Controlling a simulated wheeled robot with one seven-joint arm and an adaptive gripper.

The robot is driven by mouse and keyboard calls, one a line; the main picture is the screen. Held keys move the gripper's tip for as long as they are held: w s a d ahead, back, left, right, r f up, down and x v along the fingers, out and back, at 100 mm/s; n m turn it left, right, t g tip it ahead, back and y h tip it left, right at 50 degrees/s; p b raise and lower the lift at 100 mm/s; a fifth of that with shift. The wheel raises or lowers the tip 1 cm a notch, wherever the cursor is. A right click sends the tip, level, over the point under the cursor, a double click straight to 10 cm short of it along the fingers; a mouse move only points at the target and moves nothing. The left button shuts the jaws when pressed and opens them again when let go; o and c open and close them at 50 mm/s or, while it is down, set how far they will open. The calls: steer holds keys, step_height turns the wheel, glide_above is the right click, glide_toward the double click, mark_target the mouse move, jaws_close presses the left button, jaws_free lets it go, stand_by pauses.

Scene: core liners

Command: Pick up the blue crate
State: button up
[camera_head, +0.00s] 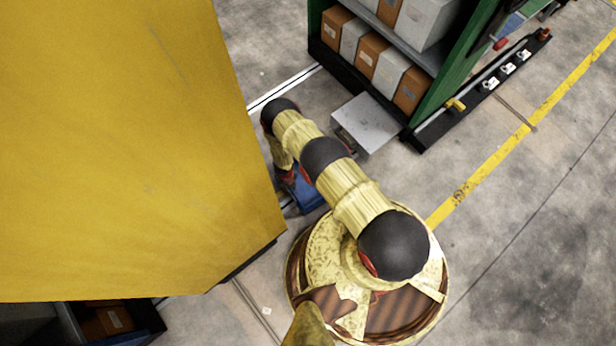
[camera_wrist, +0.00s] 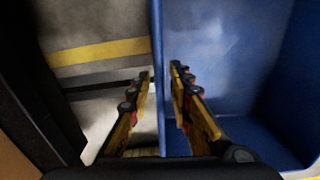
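The blue crate (camera_head: 308,198) is on the floor just past my base in the head view, mostly hidden by my arm. In the wrist view the blue crate (camera_wrist: 225,50) fills the right half, and its inside looks empty. My gripper (camera_wrist: 160,72) is open with its fingers on either side of the crate's thin wall. The left finger is outside the crate and the right finger is inside. A gap shows between the fingertips and the wall. In the head view the fingers cannot be made out behind my arm.
A large yellow cabinet (camera_head: 120,130) stands close on the left of my arm. A grey metal case (camera_head: 366,124) lies on the floor beyond the crate. A green-framed shelf (camera_head: 455,70) with boxes stands behind it. Open floor (camera_head: 530,220) lies to the right.

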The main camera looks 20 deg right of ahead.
jaws_close()
stand_by(0.9)
